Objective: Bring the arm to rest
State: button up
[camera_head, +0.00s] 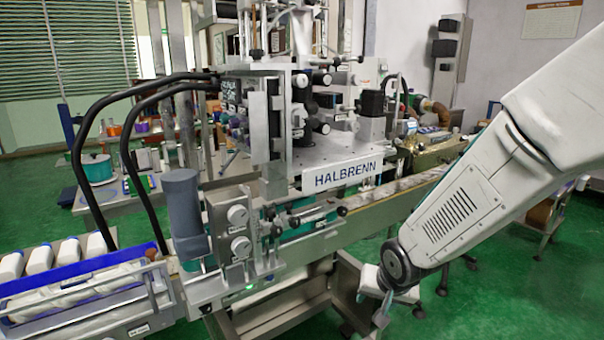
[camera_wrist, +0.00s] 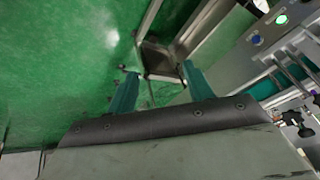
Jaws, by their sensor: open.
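My gripper (camera_wrist: 160,71) shows in the wrist view as two teal fingers spread apart, with nothing between them. It hangs over the green floor, beside the machine's metal frame. In the head view my white arm (camera_head: 468,205) reaches down from the upper right to a dark round joint in front of the machine. The sleeve applicator (camera_head: 345,174), marked HALBRENN, stands in the middle of the head view. My arm covers part of the conveyor's right end.
A conveyor (camera_head: 400,196) runs across the machine's front. A blue tray (camera_head: 95,268) with white bottles sits at the lower left. A grey cylinder (camera_head: 184,215) and knobs stick out toward me. In the wrist view a lit green button (camera_wrist: 282,19) is at the upper right. Green floor is open at left.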

jog(key=s+d+r+n+g, duration=0.1)
jog(key=s+d+r, duration=0.2)
jog(key=s+r, duration=0.3)
jog(key=s+d+r+n+g, duration=0.1)
jog(key=s+d+r, duration=0.2)
jog(key=s+r, duration=0.3)
jog(key=s+d+r+g+h, duration=0.1)
jog(key=s+d+r, duration=0.3)
jog(key=s, duration=1)
notch_tip(320, 180, up, 2)
jog(key=shift+s+r+n+g, duration=0.15)
jog(key=shift+s+n+g, duration=0.05)
jog(key=shift+n+g, duration=0.2)
jog(key=shift+a, duration=0.15)
